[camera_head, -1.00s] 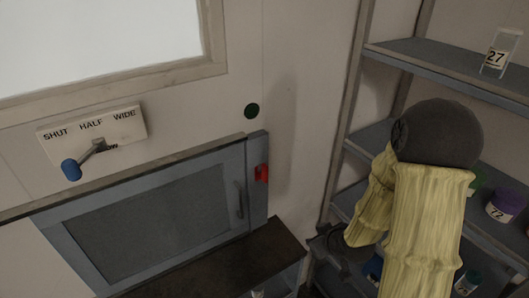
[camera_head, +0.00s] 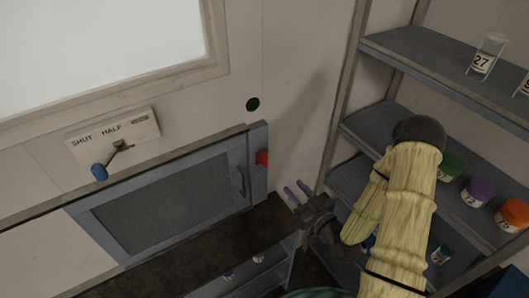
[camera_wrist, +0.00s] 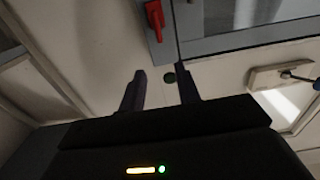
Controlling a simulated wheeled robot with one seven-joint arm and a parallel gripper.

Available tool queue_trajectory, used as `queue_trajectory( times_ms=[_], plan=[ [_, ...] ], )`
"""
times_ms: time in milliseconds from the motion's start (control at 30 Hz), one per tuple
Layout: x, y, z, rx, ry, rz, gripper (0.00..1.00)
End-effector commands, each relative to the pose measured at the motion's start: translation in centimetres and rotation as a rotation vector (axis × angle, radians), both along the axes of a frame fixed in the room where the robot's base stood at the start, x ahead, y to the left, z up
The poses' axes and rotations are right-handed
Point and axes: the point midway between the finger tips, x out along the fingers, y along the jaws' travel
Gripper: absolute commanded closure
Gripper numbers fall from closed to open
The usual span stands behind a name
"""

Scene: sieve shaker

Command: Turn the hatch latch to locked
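The hatch (camera_head: 190,190) is a blue-grey framed panel with a dark centre and a bar handle (camera_head: 241,181); it looks closed. A small red latch (camera_head: 262,158) sits on its right frame edge. The latch also shows at the top of the wrist view (camera_wrist: 154,18), as an elongated red handle. I cannot tell its locked side from any marking. My gripper (camera_head: 297,191) has two purple fingers, apart and empty, to the lower right of the latch and not touching it. In the wrist view my gripper (camera_wrist: 161,73) is open, with the latch beyond its fingertips.
A lever plate (camera_head: 115,137) marked SHUT, HALF and WIDE has a blue-knobbed lever (camera_head: 99,172). A dark green disc (camera_head: 252,104) is on the wall above the hatch. Shelves (camera_head: 420,60) with jars stand right, close to my arm. A dark counter (camera_head: 225,240) lies below the hatch.

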Motion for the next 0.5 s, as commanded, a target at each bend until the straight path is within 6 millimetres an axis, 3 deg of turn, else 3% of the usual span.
queue_trajectory(
  times_ms=[500],
  plan=[
    [1.4,0.9,-0.5,-0.004,-0.004,0.003,0.67]
  ],
)
